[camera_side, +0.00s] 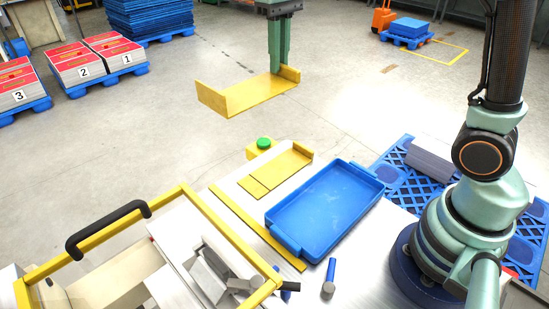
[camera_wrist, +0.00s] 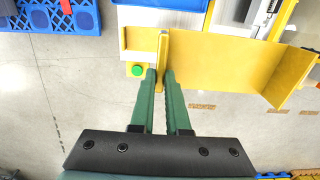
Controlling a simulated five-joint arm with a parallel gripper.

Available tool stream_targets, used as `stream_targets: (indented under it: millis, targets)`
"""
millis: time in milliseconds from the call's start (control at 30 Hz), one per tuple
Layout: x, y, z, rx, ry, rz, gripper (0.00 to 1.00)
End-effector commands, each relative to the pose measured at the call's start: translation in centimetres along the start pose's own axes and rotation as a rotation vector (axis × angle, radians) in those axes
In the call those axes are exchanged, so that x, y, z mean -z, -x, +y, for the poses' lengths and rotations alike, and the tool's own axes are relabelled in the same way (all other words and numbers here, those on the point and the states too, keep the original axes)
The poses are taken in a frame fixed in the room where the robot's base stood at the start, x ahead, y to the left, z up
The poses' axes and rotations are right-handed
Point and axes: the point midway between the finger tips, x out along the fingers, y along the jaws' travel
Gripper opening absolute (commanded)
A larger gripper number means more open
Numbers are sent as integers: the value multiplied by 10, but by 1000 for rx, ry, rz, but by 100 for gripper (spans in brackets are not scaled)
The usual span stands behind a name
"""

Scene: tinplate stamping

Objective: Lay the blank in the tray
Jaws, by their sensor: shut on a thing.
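The blank is a yellow sheet (camera_side: 248,95) with upturned ends, held in the air over the floor, beyond the bench. My gripper (camera_side: 281,72) is shut on its upturned end at the right. In the wrist view my gripper (camera_wrist: 162,72) pinches the edge of this yellow sheet (camera_wrist: 215,60), which reaches out to the right. The blue tray (camera_side: 325,205) lies on the bench, empty, well below and nearer the camera than the blank. A blue strip of the tray (camera_wrist: 165,4) shows at the top of the wrist view.
A yellow stepped fixture (camera_side: 275,171) and a green button (camera_side: 263,143) sit beside the tray. A yellow-framed machine (camera_side: 110,228) with a black handle stands at the left.

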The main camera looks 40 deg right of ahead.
Motion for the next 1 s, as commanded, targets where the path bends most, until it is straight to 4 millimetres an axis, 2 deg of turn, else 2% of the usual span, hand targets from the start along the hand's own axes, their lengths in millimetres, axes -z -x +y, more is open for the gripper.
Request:
stream_targets:
  millis: [33, 200, 400, 700, 1000]
  targets:
    - [-14, 2, 18, 0, -9, 4, 0]
    - [-58, -4, 61, 0, -7, 4, 0]
    - [-97, -13, 88, -1, -4, 3, 0]
    - [-140, -29, 108, 0, -2, 1, 0]
    - [-138, -98, 106, 2, 2, -8, 0]
